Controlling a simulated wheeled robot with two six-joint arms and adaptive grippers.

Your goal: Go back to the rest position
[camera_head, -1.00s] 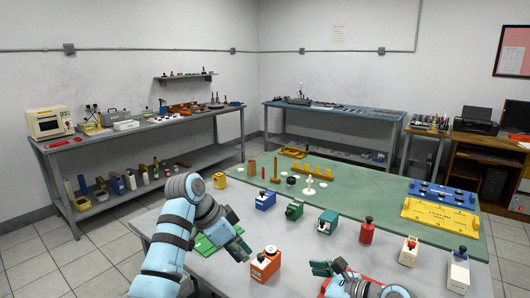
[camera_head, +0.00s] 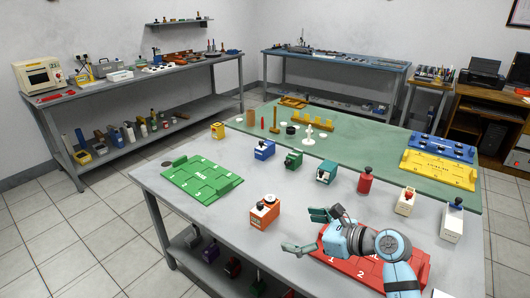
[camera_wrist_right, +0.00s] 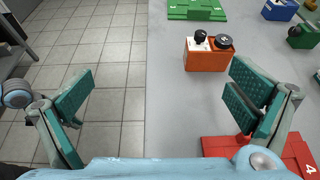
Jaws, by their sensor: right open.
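My right gripper (camera_head: 307,231) is open and empty above the grey table (camera_head: 205,221), near its front edge. In the right wrist view its two fingers (camera_wrist_right: 160,95) stand wide apart with floor and table edge between them. An orange block with black knobs (camera_head: 265,212) stands on the table just left of the gripper in the head view; it also shows in the right wrist view (camera_wrist_right: 208,56), apart from the fingers. A red numbered tray (camera_head: 345,262) lies under my right arm, which hides part of it. My left gripper is not in view.
A green tray (camera_head: 201,180) lies at the table's left. Yellow (camera_head: 438,171) and blue trays lie on the green mat (camera_head: 365,155).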

